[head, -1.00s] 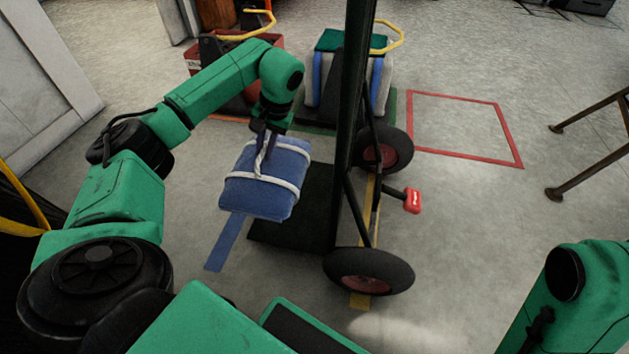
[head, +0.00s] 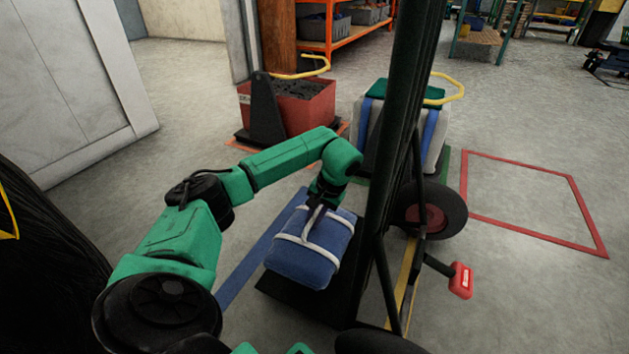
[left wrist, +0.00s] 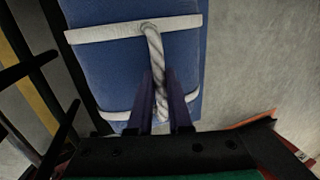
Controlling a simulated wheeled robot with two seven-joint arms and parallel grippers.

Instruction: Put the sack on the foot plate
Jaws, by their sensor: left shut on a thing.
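The blue sack (head: 312,250) has white rope bands and a rope handle. It hangs from my left gripper (head: 314,212), which is shut on the rope at its top. In the left wrist view the fingers (left wrist: 162,105) close around the twisted white rope, with the sack (left wrist: 110,62) beyond them. The dark foot plate (head: 292,305) is at the bottom of the hand truck's upright (head: 395,130). The sack covers part of the plate in the head view; I cannot tell whether they touch. My right gripper is out of view.
The hand truck has black wheels (head: 440,212) and a red pedal (head: 461,281). Behind stand a red bin (head: 305,108) and a pale load with blue straps (head: 400,130). A red floor outlined square (head: 530,160) is empty. Blue tape (head: 255,262) runs left of the sack.

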